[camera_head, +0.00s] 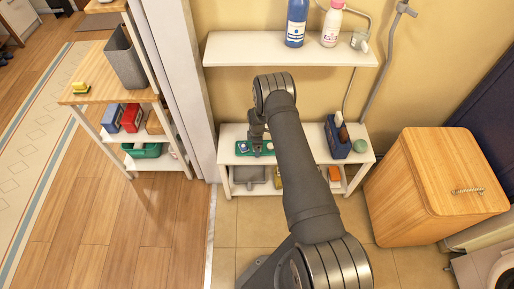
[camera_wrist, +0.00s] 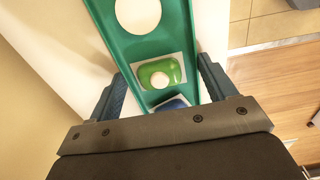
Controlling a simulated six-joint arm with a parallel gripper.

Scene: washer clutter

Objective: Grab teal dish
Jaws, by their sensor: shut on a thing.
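The teal dish (camera_head: 267,152) is a long, shallow tray on the top of the low white shelf. In the wrist view the dish (camera_wrist: 150,45) runs up between my fingers, with pale round things, a green packet (camera_wrist: 160,74) and a partly hidden blue piece (camera_wrist: 171,104) in it. My gripper (camera_head: 256,140) is at the dish from above in the head view. In the wrist view my gripper (camera_wrist: 162,88) has one finger on each side of the dish, shut on it. The near end of the dish is hidden by the gripper body.
A white wall shelf (camera_head: 225,52) with bottles is above the low shelf (camera_head: 315,150). A blue caddy (camera_head: 331,137) and a small round green thing (camera_head: 360,146) stand to the right. A wooden cabinet (camera_head: 425,190) is further right; a shelf unit (camera_head: 92,92) stands left.

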